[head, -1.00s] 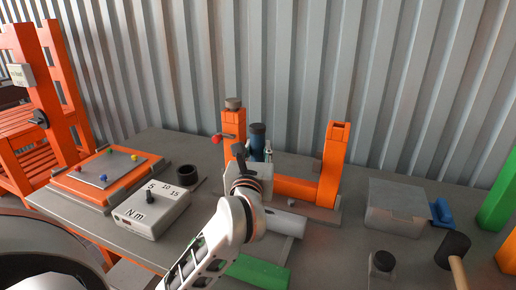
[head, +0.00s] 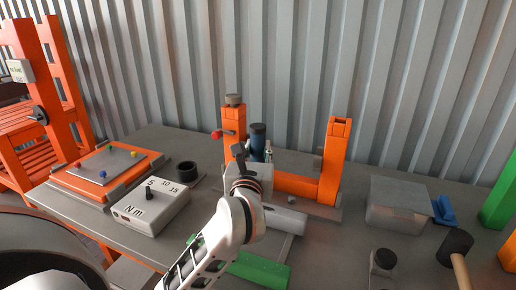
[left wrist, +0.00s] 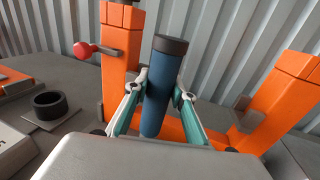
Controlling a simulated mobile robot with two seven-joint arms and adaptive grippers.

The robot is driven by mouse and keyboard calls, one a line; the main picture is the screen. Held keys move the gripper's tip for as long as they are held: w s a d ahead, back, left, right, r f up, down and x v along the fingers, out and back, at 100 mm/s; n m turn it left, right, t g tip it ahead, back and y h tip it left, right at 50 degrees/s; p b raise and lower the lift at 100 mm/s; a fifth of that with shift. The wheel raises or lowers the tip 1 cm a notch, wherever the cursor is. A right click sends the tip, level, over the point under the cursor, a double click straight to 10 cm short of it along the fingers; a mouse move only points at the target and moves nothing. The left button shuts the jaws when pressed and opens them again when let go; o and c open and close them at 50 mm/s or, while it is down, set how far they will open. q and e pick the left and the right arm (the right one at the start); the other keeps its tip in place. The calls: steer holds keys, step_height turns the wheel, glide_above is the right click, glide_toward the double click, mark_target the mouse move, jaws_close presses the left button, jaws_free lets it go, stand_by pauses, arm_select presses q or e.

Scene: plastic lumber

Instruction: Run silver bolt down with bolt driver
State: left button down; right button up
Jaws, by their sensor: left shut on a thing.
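The bolt driver, a blue cylinder with a dark cap (head: 258,129), stands near upright at the orange frame (head: 298,187). It also shows large in the left wrist view (left wrist: 160,85). My left gripper (left wrist: 158,92) is shut on the driver, with one teal-padded finger on each side of it. In the head view the gripper (head: 258,153) is partly hidden behind its own wrist. The driver's lower end is hidden behind the gripper's body, and I cannot make out the silver bolt. My right gripper is in neither view.
A torque box marked N m (head: 150,210) and a black ring (head: 187,172) lie left.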

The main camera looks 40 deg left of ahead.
mark_target(257, 136)
arm_select(q)
steer(key=shift+f, duration=0.3)
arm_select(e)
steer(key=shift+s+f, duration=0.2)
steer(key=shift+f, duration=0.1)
arm_select(q)
steer(key=shift+f, duration=0.25)
stand_by(0.3)
steer(key=shift+r+p, duration=0.5)
steer(key=shift+r, duration=0.5)
steer(key=shift+r+p, duration=1.3)
steer(key=shift+r, duration=0.65)
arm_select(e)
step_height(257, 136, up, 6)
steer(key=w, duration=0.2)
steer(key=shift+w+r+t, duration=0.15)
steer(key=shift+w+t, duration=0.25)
arm_select(q)
steer(key=shift+f, duration=0.1)
